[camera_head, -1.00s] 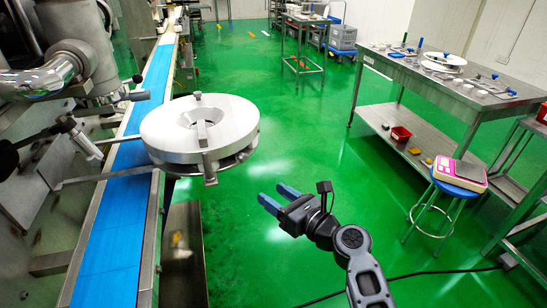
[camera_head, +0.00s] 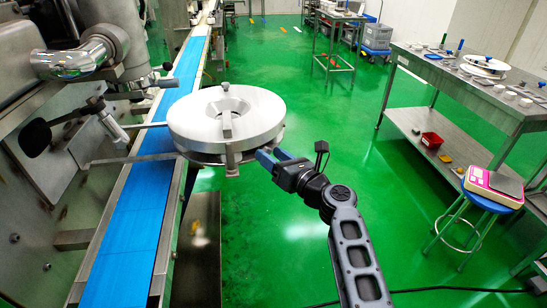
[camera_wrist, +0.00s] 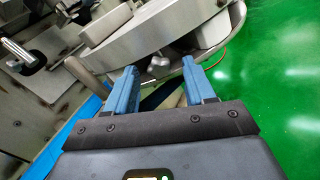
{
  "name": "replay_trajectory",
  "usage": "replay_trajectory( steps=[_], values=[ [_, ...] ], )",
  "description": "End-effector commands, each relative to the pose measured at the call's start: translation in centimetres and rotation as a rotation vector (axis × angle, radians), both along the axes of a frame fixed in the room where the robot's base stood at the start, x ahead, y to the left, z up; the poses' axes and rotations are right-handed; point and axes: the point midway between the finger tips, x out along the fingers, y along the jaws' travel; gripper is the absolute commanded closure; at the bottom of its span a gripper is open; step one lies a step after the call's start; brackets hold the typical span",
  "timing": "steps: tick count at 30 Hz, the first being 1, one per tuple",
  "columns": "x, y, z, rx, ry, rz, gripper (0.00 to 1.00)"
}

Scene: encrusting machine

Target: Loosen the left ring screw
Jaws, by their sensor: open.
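The round metal ring unit (camera_head: 245,114) stands beside the blue conveyor, with a bar across its top. In the wrist view its tilted rim (camera_wrist: 150,28) fills the upper middle. A small metal knob-like screw (camera_wrist: 158,66) sits under that rim, between and just beyond my fingertips. I cannot tell for certain whether it is the left ring screw. My gripper (camera_head: 266,158) has its blue fingers at the near right edge of the ring unit. In the wrist view my gripper (camera_wrist: 160,74) is open, with nothing clamped. The screw is not clear in the head view.
The blue conveyor belt (camera_head: 135,225) runs along the left, next to machine pipes and a black-knobbed lever (camera_head: 38,135). A curved metal rail (camera_wrist: 105,83) passes close to my left finger. Green floor is clear to the right, before a stool with a pink scale (camera_head: 492,184).

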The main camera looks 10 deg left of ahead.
Motion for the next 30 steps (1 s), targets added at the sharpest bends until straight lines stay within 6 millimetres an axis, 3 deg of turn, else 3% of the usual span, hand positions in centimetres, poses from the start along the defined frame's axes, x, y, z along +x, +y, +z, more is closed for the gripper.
replay_trajectory(
  steps=[6,23,30],
  values=[
    [0.01,0.01,0.0,0.0,0.0,0.0,0.47],
    [0.0,-0.03,-0.01,0.0,0.0,0.0,1.0],
    [0.0,-0.04,-0.06,-0.012,-0.012,-0.001,1.0]
  ],
)
